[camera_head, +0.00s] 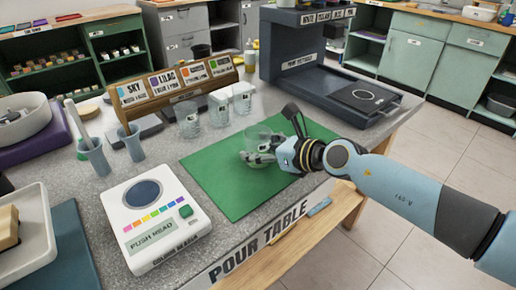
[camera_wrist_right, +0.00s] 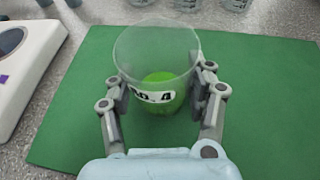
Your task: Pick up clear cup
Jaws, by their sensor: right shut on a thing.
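The clear cup (camera_head: 257,137) is over the green mat (camera_head: 222,190) on the pour table. In the right wrist view the clear cup (camera_wrist_right: 157,58) has a white label ending in 4, and green shows through its lower part. My right gripper (camera_head: 262,155) is shut on the cup, with one finger on each side of its wall. It also shows in the right wrist view (camera_wrist_right: 163,88). I cannot tell whether the cup's base touches the mat. My left gripper is not in view.
Several clear cups (camera_head: 188,118) stand behind the mat, before a labelled wooden rack (camera_head: 180,84). A white push-read device (camera_head: 152,222) is left of the mat. A dark press-like stand (camera_head: 325,92) is at the back right. The mat's front part is clear.

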